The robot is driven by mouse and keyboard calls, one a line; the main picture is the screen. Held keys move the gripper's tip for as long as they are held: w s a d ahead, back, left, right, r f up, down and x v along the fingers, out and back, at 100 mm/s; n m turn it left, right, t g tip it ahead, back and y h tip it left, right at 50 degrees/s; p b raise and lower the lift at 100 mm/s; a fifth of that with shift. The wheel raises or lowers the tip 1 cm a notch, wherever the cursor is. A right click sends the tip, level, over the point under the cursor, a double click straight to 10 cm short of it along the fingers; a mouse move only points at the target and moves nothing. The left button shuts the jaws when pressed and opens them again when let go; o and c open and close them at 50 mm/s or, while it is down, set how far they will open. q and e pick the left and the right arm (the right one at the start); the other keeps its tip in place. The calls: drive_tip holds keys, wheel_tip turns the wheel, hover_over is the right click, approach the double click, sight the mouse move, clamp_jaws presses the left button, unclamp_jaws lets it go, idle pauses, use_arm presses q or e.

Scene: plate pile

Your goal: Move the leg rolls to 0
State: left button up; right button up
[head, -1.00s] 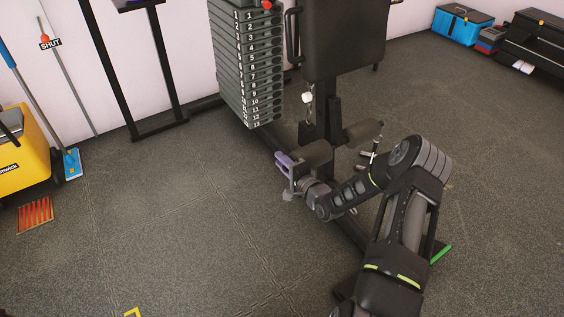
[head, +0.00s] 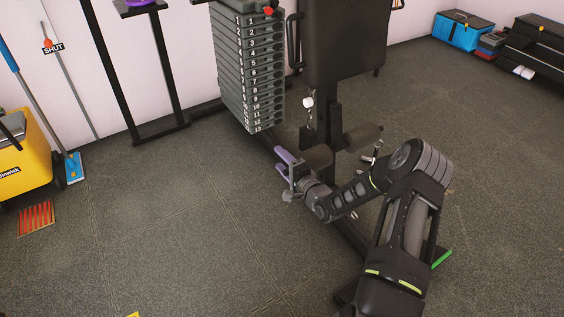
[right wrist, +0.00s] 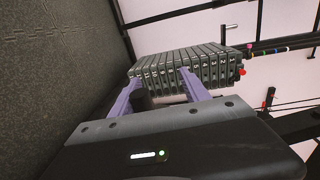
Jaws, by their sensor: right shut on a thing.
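The leg rolls are two dark padded cylinders low on the machine's upright. The near roll (head: 319,156) is on the left of the post and the far roll (head: 364,137) on the right. My right gripper (head: 287,161) has purple fingers and is at the outer left end of the near roll. It is shut on that roll, though its own hand partly hides the contact. In the right wrist view the purple fingers (right wrist: 160,80) stand apart, with a dark rounded piece (right wrist: 143,99) by the left finger. My left gripper is not in view.
The numbered weight stack (head: 250,75) stands just behind my right gripper. The machine's dark pad (head: 345,40) rises above the rolls. A yellow bucket (head: 25,165) and a blue mop (head: 74,168) are at the left.

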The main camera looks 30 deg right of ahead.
drive_tip(key=shift+r, duration=0.25)
drive_tip(key=s+p, duration=0.2)
drive_tip(key=s, duration=0.5)
drive_tip(key=shift+s+r+p, duration=0.15)
drive_tip(key=shift+s+p, duration=0.2)
drive_tip(key=shift+s, duration=0.05)
drive_tip(key=shift+a, duration=0.1)
drive_tip(key=shift+c, duration=0.4)
